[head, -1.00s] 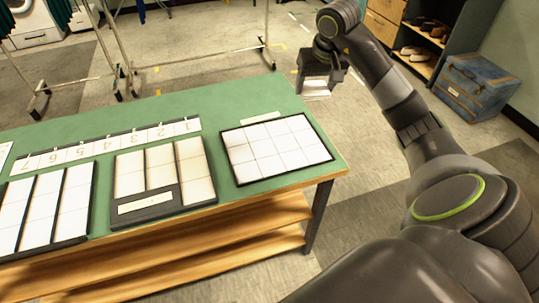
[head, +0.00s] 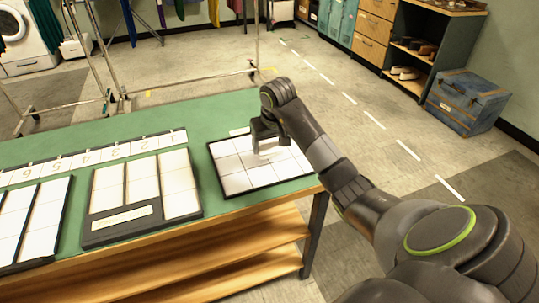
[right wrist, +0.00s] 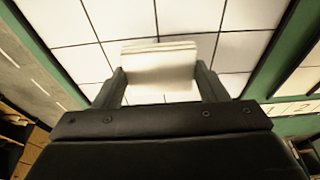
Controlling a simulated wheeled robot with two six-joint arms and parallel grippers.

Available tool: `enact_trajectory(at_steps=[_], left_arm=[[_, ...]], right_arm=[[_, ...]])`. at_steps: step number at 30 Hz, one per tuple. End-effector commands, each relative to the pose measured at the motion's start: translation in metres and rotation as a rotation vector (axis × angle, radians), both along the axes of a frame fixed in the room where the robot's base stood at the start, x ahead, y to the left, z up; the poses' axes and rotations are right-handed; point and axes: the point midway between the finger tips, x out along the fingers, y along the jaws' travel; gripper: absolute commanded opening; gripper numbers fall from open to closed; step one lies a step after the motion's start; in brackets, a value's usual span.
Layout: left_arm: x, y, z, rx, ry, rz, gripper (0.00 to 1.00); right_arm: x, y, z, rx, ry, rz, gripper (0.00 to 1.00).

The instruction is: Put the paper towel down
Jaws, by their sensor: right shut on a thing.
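The paper towel (right wrist: 160,66) is a white folded stack, clamped between the two fingers of my right gripper (right wrist: 160,76) in the right wrist view. In the head view my right gripper (head: 268,146) is over the white gridded board (head: 226,180) with the dark rim, at the right end of the green table. The towel shows only as a small pale patch (head: 270,152) under the gripper there. I cannot tell whether it touches the board. My left gripper is not in view.
The green table (head: 215,118) also holds a dark tray with white panels (head: 150,213) and a numbered strip (head: 95,155). A metal rack (head: 165,83) stands behind it. A blue chest (head: 467,100) and a shoe shelf (head: 420,60) are at the back right.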

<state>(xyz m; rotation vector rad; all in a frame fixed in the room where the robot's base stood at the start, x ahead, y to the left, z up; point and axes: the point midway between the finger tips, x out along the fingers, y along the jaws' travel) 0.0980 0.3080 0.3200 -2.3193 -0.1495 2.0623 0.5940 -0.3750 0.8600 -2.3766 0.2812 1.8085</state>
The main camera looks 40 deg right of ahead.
Motion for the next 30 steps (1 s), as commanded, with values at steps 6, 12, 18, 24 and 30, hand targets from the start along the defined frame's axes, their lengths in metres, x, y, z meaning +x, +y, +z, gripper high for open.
enact_trajectory(at_steps=[6, 12, 18, 24, 30], left_arm=[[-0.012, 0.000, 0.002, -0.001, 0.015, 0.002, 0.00], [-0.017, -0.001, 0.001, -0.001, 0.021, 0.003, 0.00], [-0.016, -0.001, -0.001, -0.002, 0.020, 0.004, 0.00], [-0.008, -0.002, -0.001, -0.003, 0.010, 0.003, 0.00], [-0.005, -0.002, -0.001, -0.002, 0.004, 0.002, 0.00]], right_arm=[[-0.001, 0.000, -0.026, 0.002, 0.004, -0.001, 0.48], [0.000, 0.000, -0.039, -0.001, -0.001, 0.000, 0.48], [0.000, 0.000, -0.041, -0.001, -0.001, -0.001, 0.48], [0.000, 0.000, -0.042, -0.001, -0.001, -0.001, 0.80], [0.000, 0.000, -0.042, -0.001, -0.001, -0.001, 0.88]])
